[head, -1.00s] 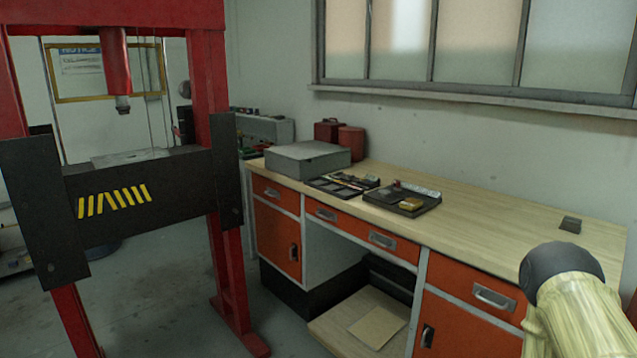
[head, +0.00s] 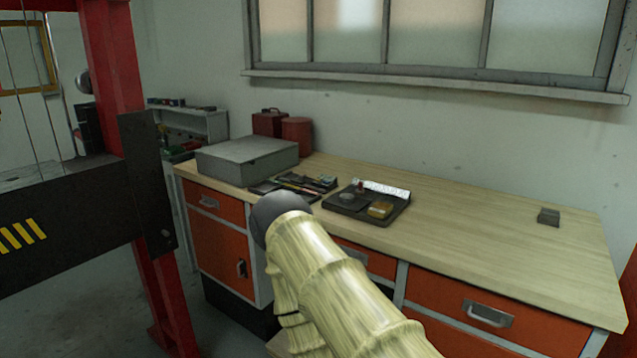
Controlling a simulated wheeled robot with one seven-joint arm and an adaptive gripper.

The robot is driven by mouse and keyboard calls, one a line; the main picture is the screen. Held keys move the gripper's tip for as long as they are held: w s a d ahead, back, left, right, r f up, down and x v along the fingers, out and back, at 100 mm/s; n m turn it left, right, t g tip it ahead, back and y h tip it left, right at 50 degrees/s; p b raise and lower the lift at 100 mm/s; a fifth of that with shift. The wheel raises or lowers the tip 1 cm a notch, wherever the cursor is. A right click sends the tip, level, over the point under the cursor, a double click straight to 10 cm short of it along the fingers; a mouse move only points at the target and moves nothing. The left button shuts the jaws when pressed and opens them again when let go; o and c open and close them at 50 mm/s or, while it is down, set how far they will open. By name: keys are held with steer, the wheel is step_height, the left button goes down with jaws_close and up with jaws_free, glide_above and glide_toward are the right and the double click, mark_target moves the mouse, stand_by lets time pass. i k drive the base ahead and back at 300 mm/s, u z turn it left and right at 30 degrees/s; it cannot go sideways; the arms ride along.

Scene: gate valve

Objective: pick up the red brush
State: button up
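I cannot make out a red brush for certain. A small red item (head: 360,187) stands in the dark tray (head: 398,215) on the workbench, too small to identify. That tray also holds a yellowish block (head: 380,209), a round grey piece and a whitish strip along its back. Left of it, a flat tool tray (head: 262,187) holds several thin tools, some with reddish parts. My pale ribbed arm, with a dark rounded part, crosses the lower middle in front of the bench and hides part of its front. My gripper is not visible.
The wooden workbench (head: 480,235) has orange drawers and much clear top at right, with a small dark block (head: 548,216). A grey box (head: 247,158) and red canisters (head: 297,134) stand at its left. A red press frame (head: 112,75) stands at far left. A window is above.

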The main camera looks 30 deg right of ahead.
mark_target(360, 191)
steer(key=z, duration=0.2)
steer(key=i, duration=1.15)
steer(key=z, duration=0.65)
